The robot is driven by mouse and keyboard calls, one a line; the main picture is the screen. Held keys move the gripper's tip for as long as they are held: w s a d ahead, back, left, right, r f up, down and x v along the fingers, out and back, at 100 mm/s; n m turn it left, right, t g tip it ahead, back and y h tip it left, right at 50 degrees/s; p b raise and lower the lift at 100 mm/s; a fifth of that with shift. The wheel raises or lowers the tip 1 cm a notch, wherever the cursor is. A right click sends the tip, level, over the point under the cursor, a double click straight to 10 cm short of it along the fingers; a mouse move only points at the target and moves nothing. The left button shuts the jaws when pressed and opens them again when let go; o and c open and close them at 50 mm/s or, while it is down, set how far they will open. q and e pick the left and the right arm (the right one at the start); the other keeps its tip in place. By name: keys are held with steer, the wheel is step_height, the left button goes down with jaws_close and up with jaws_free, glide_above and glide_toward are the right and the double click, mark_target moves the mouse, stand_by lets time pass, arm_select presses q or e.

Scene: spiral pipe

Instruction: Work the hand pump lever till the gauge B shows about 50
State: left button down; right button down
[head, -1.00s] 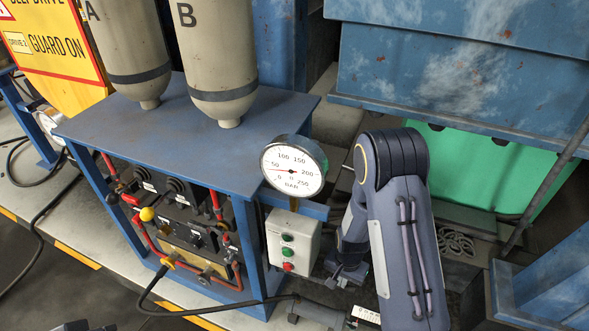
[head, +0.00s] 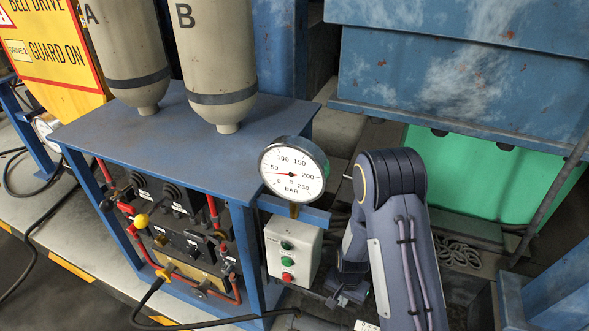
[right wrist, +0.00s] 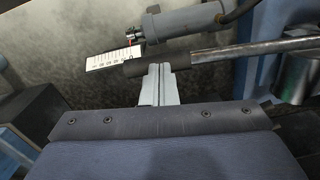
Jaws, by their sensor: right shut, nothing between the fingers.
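The round white gauge (head: 293,170) stands beside the blue frame in the head view. Its red needle points left, close to the 50 mark. The pump lever shows in the right wrist view as a bare metal rod (right wrist: 250,48) with a dark grip (right wrist: 150,66) at its left end. My right gripper (right wrist: 159,72) is shut and empty, with its fingertips at the dark grip; I cannot tell whether they touch it. In the head view my right gripper (head: 346,292) is low, right of the button box, partly hidden by my forearm. My left gripper is out of view.
A button box (head: 292,249) hangs under the gauge. A grey cylinder (right wrist: 185,20) lies behind the lever, with a white scale plate (right wrist: 112,60) beside it. Tank B (head: 215,60) stands on the blue frame (head: 150,135). A blue post (head: 550,285) is at right.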

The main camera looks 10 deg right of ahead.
steer(key=f+b, duration=0.2)
steer(key=f, duration=0.1)
steer(key=shift+w+a+f, duration=0.1)
steer(key=shift+w+a, duration=0.05)
steer(key=shift+a, duration=0.05)
step_height(320, 180, up, 10)
steer(key=p, duration=0.7)
steer(key=shift+d, duration=0.15)
stand_by(1.7)
steer(key=shift+f+b, duration=2.7)
steer(key=shift+f, duration=0.7)
steer(key=shift+f, duration=0.1)
